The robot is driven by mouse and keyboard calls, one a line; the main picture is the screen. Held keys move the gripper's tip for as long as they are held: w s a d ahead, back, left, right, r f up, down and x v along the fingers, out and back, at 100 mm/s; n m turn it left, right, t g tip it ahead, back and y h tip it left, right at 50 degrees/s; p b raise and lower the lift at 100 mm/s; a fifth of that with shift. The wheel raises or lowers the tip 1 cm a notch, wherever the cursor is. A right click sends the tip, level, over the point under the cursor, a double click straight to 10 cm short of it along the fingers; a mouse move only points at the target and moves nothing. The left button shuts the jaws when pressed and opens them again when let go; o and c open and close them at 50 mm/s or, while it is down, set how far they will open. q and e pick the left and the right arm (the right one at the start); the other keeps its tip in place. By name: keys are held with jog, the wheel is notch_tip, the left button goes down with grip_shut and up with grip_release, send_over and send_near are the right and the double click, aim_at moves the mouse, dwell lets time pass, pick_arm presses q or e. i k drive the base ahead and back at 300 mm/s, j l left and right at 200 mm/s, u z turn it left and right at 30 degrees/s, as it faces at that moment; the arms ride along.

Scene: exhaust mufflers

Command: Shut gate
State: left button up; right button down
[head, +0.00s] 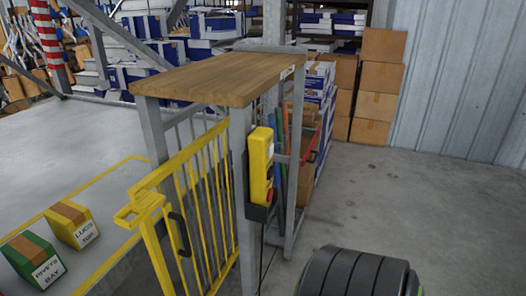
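The yellow barred gate (205,170) stands upright at the left of the wooden-topped bench frame, running from a grey post toward the lower left. A black handle (179,234) is on its near part. A yellow bracket-like piece (140,205) sits at the top of its near end. The lower end of the gate is cut off by the picture's bottom edge. I cannot tell whether the gate is fully shut. Neither of my grippers is in view.
A yellow control box (261,165) with a red button hangs on the near grey post. The wooden top (222,78) is bare. A green box (33,261) and a yellow box (72,226) sit at left. Open concrete floor (430,210) lies at right, before cardboard boxes (378,90).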

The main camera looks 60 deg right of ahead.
aim_at(144, 202)
jog(key=z, duration=1.6)
jog(key=u, duration=0.2)
